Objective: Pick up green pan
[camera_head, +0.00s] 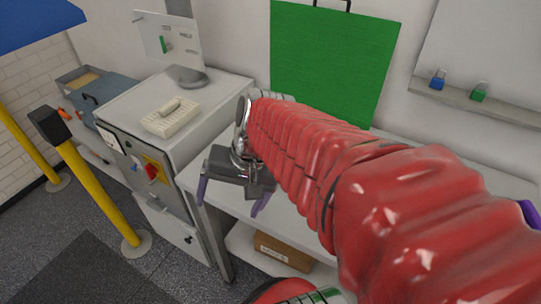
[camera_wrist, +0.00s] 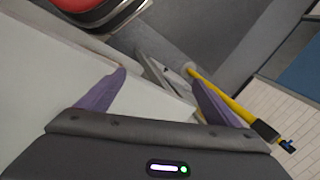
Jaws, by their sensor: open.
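No pan shape is clear in either view. A large flat green panel (camera_head: 330,60) with a black handle on top stands upright at the back wall, behind the white table. A small green item (camera_head: 479,92) sits on the wall shelf at right, and another small green piece (camera_head: 163,44) is on the upright board at left. My gripper (camera_head: 231,197) is open and empty near the table's left front corner, its purple fingers pointing down. In the wrist view my gripper (camera_wrist: 158,76) has its fingers apart with nothing between them. My red-sleeved arm hides much of the table.
A grey cabinet (camera_head: 190,130) with a red knob stands left of the table, a cream device (camera_head: 171,117) on it. A yellow post (camera_head: 100,190) rises in front. A cardboard box (camera_head: 283,250) lies below the table. A blue item (camera_head: 438,80) is on the shelf.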

